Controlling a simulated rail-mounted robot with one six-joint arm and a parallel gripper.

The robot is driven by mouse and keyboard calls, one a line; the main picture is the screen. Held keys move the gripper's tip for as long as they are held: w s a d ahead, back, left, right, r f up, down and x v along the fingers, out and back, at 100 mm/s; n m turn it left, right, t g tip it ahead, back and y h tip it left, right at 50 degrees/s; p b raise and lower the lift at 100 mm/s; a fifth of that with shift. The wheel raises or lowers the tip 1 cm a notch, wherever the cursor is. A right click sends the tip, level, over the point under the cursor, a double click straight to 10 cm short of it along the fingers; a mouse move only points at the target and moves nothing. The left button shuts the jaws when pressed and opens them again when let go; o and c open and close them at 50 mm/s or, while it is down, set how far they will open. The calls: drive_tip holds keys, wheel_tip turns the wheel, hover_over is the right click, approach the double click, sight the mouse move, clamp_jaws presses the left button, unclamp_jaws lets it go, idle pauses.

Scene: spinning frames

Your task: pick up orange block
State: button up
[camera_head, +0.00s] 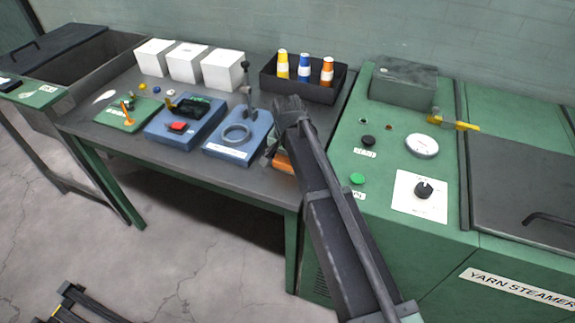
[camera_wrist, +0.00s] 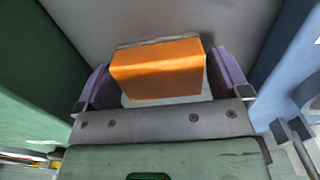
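The orange block (camera_head: 284,162) lies on the grey tabletop at its right end in the head view, partly hidden behind my arm. In the wrist view the orange block (camera_wrist: 158,70) fills much of the space between the two purple-padded fingers of my gripper (camera_wrist: 160,62). The fingers stand apart, one on each side of the block, with little room at either side. I see no clear sign that they press on it. In the head view my gripper (camera_head: 273,148) is low at the block and mostly hidden by my arm.
A blue plate with a ring (camera_head: 236,134) lies just left of the block. The green yarn steamer (camera_head: 395,200) stands close on the right. A dark tray (camera_head: 303,86) with several coloured spools is behind. White boxes (camera_head: 222,70) stand at the back left of the table (camera_head: 210,172).

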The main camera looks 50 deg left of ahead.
drive_tip(key=c, duration=0.7)
wheel_tip(320, 180, up, 20)
drive_tip(key=p, duration=2)
